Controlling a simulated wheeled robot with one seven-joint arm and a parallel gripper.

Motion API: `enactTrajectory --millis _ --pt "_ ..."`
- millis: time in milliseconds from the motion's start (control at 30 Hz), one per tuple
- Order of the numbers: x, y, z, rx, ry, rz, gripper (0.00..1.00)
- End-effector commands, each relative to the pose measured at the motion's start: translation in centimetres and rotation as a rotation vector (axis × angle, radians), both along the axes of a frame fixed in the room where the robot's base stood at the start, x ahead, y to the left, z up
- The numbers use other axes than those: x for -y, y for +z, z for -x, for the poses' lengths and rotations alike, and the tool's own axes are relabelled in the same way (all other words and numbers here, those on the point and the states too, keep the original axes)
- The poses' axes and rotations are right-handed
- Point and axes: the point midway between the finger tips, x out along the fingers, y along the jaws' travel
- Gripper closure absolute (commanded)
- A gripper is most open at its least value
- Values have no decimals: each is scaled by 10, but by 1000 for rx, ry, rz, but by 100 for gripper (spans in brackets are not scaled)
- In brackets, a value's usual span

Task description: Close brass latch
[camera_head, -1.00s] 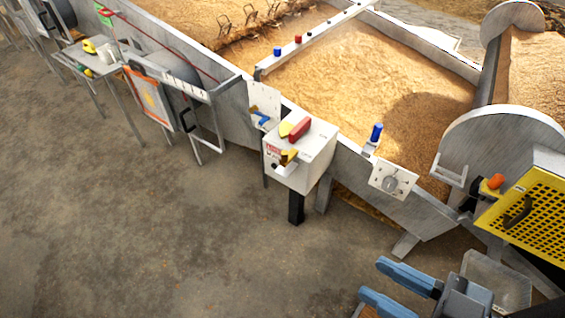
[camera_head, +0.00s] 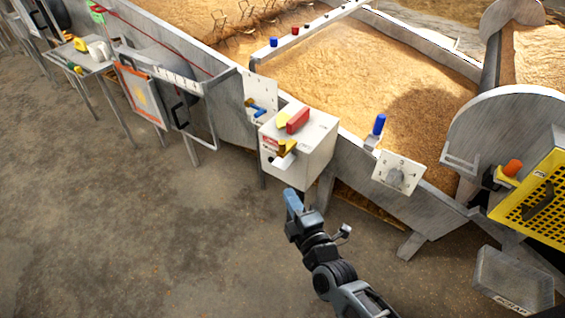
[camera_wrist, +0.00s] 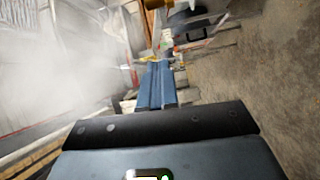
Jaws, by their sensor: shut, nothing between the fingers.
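The brass latch (camera_head: 287,148) sticks out from the front face of a white box (camera_head: 310,150) on the trough's side wall. My gripper (camera_head: 290,194) is just below and in front of the box, its blue fingers pointing up toward it, apart from the latch. The fingers (camera_wrist: 156,85) lie together in the wrist view, with nothing between them. A brass-coloured piece, likely the latch, shows at the top edge of the wrist view (camera_wrist: 153,4). I cannot tell the latch's exact position.
A red block (camera_head: 298,120) and a yellow piece sit on top of the box. A dial plate (camera_head: 398,175) and a blue knob (camera_head: 379,124) are to the right. The floor at left is clear.

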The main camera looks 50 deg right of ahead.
Motion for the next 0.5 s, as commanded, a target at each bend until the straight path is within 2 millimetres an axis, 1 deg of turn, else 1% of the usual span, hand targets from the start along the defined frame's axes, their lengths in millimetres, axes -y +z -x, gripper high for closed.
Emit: enactTrajectory --millis 33,100,267,367,500 --pt "7 -4 -7 -11 -10 31 100" --pt "13 -5 -12 -23 -18 61 100" --pt "20 -5 -23 -29 -23 79 100" --pt "26 -4 -35 -29 -22 78 100" --pt "39 -5 -59 -28 -21 77 100"
